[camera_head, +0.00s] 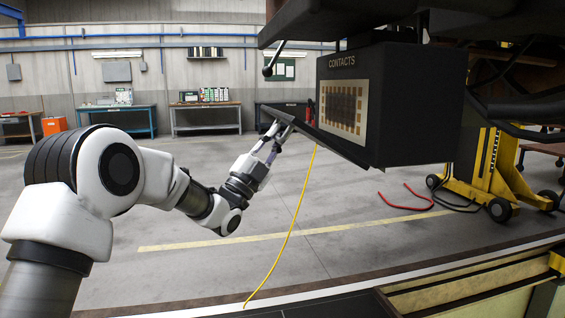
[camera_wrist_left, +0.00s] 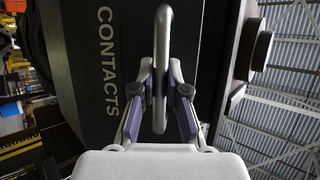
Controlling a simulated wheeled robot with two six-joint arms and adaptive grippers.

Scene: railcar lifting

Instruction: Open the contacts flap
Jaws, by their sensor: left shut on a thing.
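The dark contacts box (camera_head: 419,105) hangs under the railcar at the right, with its lettering also in the left wrist view (camera_wrist_left: 107,60). Its flap (camera_head: 330,143) is swung down and outward from the lower edge, sloping up to the left. The copper-coloured contact panel (camera_head: 344,106) is exposed. My left gripper (camera_head: 277,133) is at the flap's outer end. In the left wrist view its fingers (camera_wrist_left: 160,95) are closed around a metal loop handle (camera_wrist_left: 164,40). Where the handle joins the flap is hidden. My right gripper is not in view.
A yellow cable (camera_head: 292,222) hangs below the flap to the floor. A yellow lifting jack (camera_head: 492,165) stands behind the box at the right, with a red hose (camera_head: 408,205) on the floor. Workbenches (camera_head: 206,117) line the back wall. Open floor lies between.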

